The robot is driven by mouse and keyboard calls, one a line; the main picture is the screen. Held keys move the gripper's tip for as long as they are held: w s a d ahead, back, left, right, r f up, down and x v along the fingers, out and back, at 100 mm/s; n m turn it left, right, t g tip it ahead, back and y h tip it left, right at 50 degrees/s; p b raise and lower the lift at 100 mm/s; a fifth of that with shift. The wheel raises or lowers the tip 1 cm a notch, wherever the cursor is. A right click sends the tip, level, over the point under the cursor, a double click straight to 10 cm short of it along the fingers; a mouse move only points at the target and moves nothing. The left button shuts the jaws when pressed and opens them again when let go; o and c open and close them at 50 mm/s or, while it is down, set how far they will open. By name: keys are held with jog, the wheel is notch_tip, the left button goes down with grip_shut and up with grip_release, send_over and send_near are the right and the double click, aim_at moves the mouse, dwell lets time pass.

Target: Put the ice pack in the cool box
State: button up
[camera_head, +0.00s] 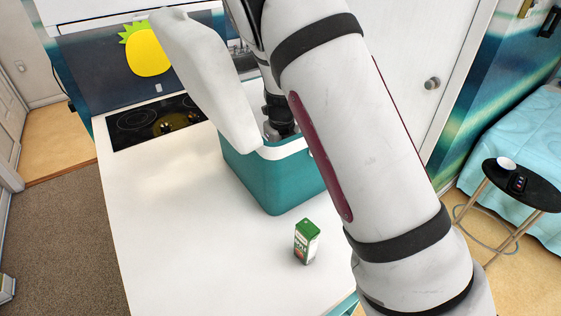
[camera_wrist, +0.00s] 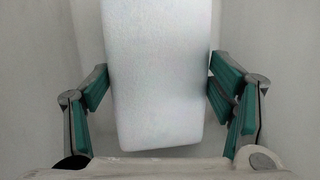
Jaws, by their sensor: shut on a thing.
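The ice pack (camera_wrist: 158,95) is a white block that fills the middle of the wrist view. My gripper (camera_wrist: 160,76) is shut on it, with green finger pads on its left and right sides. Pale walls surround both in the wrist view. The cool box (camera_head: 274,186) is teal with a white rim and stands on the white counter. In the head view my gripper (camera_head: 281,128) reaches down at the box opening; its fingertips, the ice pack and the box inside are hidden. A white panel (camera_head: 205,82), seemingly the open lid, stands tilted up at the box's left side.
A small green carton (camera_head: 306,242) stands on the counter (camera_head: 185,230) in front of the box. A black cooktop (camera_head: 155,122) lies behind left, below a yellow pineapple shape (camera_head: 149,53). A round black side table (camera_head: 522,184) is at the right. The counter's left front is clear.

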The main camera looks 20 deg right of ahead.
jog(key=shift+f, duration=1.75)
jog(key=o, duration=1.4)
jog(key=shift+f, duration=0.15)
jog(key=v, duration=1.2)
jog(key=shift+p, duration=0.35)
